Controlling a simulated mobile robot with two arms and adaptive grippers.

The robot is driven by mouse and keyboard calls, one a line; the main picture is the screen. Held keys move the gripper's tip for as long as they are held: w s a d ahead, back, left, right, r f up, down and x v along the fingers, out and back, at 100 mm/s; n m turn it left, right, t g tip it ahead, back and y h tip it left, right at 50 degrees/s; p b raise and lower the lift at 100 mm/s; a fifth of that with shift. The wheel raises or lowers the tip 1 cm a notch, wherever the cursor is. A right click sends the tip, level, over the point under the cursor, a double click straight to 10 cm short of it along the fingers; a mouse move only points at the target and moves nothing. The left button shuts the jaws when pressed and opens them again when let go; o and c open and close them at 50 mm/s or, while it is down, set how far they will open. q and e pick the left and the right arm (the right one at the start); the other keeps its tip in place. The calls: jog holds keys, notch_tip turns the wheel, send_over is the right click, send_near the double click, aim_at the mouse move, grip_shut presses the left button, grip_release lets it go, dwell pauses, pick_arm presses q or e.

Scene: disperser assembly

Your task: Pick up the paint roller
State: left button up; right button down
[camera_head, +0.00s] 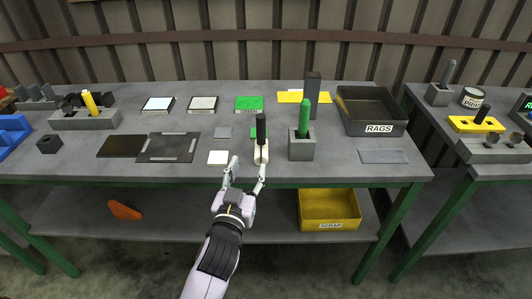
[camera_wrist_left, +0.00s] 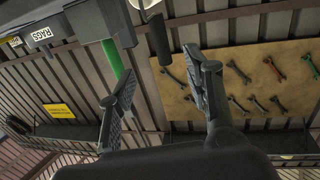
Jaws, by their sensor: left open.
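What looks like the paint roller (camera_head: 261,132) stands upright on the grey bench, with a black handle on top and a cream lower part. It stands left of a grey block holding a green rod (camera_head: 304,116). My left gripper (camera_head: 249,165) is open at the front edge of the bench, just short of the roller; its right finger overlaps the cream part in the picture, and contact cannot be told. In the left wrist view, the black handle (camera_wrist_left: 159,40) shows at the top, beyond the spread fingers (camera_wrist_left: 160,75), with nothing held between them. My right gripper is not in view.
A grey RAGS bin (camera_head: 372,130) stands at the right. Flat plates and a green pad (camera_head: 249,103) lie behind and left. A dark mat (camera_head: 168,147) lies left of the gripper. A yellow SCRAP bin (camera_head: 329,210) sits on the lower shelf.

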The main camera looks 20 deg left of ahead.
pick_arm(q)
send_near(260, 136)
jog(key=w, duration=0.2)
jog(key=w+p, duration=0.1)
jog(key=w, duration=0.2)
jog(key=shift+w+a+r, duration=0.2)
jog(key=shift+w+a, duration=0.15)
jog(key=shift+w, duration=0.4)
jog(key=w, duration=0.3)
jog(key=w+p, duration=0.1)
jog(key=w, duration=0.1)
jog(key=shift+a+f, duration=0.2)
jog(key=shift+f, duration=0.1)
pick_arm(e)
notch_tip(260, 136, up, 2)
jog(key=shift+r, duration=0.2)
pick_arm(q)
jog(key=shift+s, duration=0.1)
jog(key=shift+r, duration=0.1)
grip_shut()
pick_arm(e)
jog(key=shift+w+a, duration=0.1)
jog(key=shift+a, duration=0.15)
